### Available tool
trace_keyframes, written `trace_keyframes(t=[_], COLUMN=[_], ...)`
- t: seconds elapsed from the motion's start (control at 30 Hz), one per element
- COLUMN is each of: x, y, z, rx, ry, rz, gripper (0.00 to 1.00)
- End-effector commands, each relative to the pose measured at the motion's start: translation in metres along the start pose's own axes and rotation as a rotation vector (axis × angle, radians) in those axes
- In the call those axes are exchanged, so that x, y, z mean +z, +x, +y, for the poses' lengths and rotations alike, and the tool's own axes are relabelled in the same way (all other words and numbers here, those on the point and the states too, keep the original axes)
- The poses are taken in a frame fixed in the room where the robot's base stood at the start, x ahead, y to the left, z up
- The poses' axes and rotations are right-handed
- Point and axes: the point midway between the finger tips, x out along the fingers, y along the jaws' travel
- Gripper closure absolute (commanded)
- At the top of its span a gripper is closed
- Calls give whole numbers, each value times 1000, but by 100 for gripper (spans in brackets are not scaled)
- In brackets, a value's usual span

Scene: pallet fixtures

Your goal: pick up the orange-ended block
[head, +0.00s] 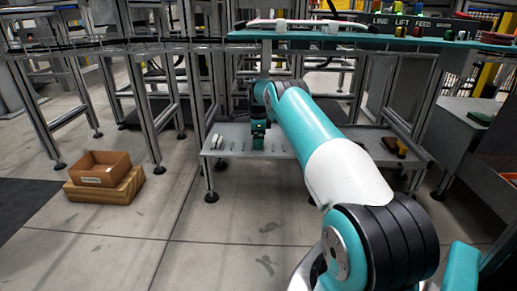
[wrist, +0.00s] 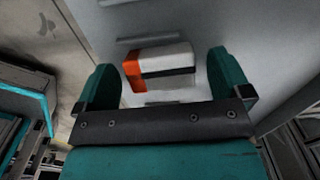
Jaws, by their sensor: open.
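The orange-ended block (wrist: 165,66) shows in the wrist view. It is white with a dark band and an orange end at the left, and it lies on a grey slotted plate (wrist: 190,22). My gripper (wrist: 161,82) is open, with one teal finger to the left of the block and one to the right. The block appears between the fingertips; I cannot tell whether either finger touches it. In the head view my gripper (head: 258,140) is low over the grey shelf (head: 235,143), and the block is not visible there.
A white object (head: 217,142) lies at the shelf's left end. An orange-and-dark object (head: 395,147) lies at its right. A teal-topped table (head: 330,37) stands above the shelf. Metal legs flank the arm. A cardboard box (head: 100,170) sits on a brown base at the left floor.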

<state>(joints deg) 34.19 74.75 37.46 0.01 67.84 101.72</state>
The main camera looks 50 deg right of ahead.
Motion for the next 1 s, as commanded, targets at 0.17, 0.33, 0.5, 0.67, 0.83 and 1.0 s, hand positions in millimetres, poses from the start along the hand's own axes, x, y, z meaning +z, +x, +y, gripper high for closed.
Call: trace_keyframes(t=[0.17, 0.33, 0.5, 0.67, 0.83, 1.0], x=[-2, -3, -3, -3, -3, -3], y=[4, 4, 4, 4, 1, -12], z=[-1, -1, -1, -1, -1, -1], rx=[-2, -1, -1, -1, -1, -2], ry=[2, 3, 4, 4, 4, 4], rz=[0, 0, 0, 0, 0, 0], gripper=[4, 25, 59, 59, 59, 59])
